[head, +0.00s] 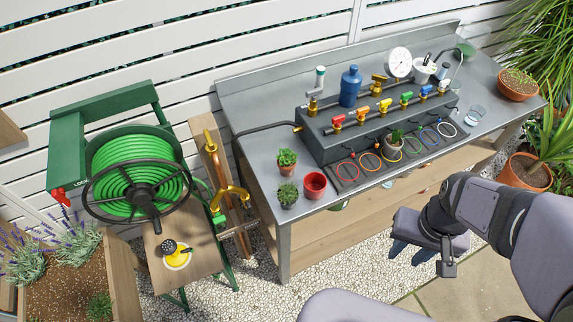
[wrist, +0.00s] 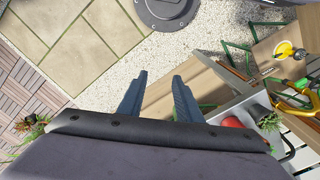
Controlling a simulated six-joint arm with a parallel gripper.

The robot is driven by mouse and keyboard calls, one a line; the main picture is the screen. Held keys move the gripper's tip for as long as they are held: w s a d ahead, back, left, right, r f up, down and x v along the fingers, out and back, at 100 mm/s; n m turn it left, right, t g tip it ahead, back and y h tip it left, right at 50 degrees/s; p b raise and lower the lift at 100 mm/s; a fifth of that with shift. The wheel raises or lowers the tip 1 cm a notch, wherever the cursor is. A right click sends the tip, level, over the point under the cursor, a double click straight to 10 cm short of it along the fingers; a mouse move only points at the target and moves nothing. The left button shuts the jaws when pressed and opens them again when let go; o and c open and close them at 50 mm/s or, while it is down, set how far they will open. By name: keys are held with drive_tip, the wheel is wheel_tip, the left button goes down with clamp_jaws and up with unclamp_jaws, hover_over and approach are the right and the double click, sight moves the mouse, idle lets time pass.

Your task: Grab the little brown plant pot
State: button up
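A little brown pot with a leafy green plant (head: 286,169) stands near the left front of the grey bench. A second small plant (head: 288,194) stands in front of it, its pot mostly covered by leaves. An empty red pot (head: 315,185) is to their right; it also shows in the wrist view (wrist: 232,122), next to a small green plant (wrist: 269,121). My gripper (head: 405,250) is in front of the bench, to the right of these pots and apart from them. In the wrist view its two fingers (wrist: 160,78) are spread with nothing between them.
The grey bench (head: 250,130) carries a block with coloured valves, rings, a blue bottle, a gauge and a pale pot with a plant (head: 393,148). A green hose reel (head: 137,175) stands left. Larger potted plants (head: 517,88) are right. Gravel lies below my gripper.

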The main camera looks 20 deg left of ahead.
drive_tip(key=o, duration=0.8)
